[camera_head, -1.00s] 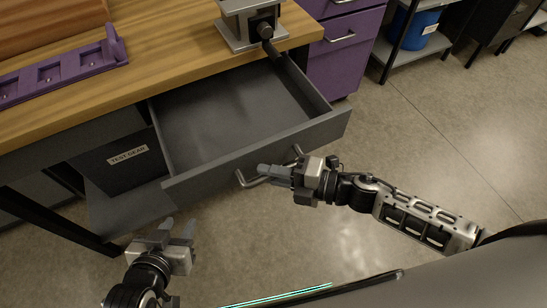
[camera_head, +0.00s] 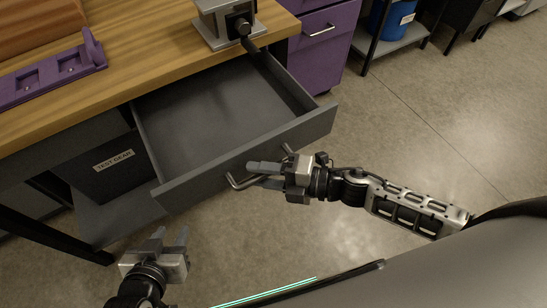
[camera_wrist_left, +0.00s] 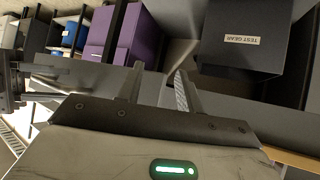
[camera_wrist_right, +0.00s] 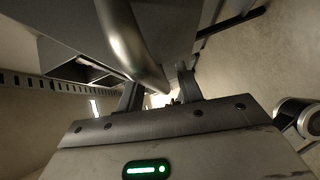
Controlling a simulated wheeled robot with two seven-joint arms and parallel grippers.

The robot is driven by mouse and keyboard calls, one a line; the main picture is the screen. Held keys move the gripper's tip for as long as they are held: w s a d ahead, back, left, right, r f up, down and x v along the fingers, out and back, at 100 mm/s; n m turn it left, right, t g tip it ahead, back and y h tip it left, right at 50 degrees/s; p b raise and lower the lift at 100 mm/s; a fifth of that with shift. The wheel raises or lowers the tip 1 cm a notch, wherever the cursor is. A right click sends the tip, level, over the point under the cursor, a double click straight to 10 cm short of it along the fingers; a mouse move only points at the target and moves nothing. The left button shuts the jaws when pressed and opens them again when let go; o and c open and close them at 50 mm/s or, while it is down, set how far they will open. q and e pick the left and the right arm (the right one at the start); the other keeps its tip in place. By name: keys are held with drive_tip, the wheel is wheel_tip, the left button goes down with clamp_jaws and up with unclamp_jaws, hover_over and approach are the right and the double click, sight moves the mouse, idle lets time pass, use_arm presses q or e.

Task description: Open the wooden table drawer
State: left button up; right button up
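The wooden table (camera_head: 130,55) has a dark grey drawer (camera_head: 225,160) standing well out from under its top. The drawer's inside is visible and empty. A bent metal handle (camera_head: 235,182) is on its front and also crosses the right wrist view (camera_wrist_right: 122,35). My right gripper (camera_head: 255,172) is at this handle. Its fingers (camera_wrist_right: 159,88) are apart, with the bar running down between them; whether they touch it is unclear. My left gripper (camera_head: 172,240) is open and empty, below and left of the drawer front; its spread fingers show in the left wrist view (camera_wrist_left: 153,88).
A dark bin labelled TEST GEAR (camera_head: 105,170) sits on a shelf left of the drawer. A grey vise-like device (camera_head: 225,22) and a purple rack (camera_head: 45,78) are on the tabletop. A purple cabinet (camera_head: 322,50) stands right.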

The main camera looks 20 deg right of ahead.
drive_tip(key=shift+s+d, duration=0.15)
drive_tip(key=shift+d, duration=0.15)
use_arm(q)
drive_tip(key=shift+d+f+b, duration=0.1)
drive_tip(key=shift+f+b, duration=0.2)
drive_tip(key=shift+b, duration=0.45)
use_arm(e)
drive_tip(key=v, duration=1.5)
drive_tip(key=shift+d, duration=0.15)
use_arm(q)
drive_tip(key=shift+w, duration=0.1)
use_arm(e)
drive_tip(key=shift+r, duration=0.1)
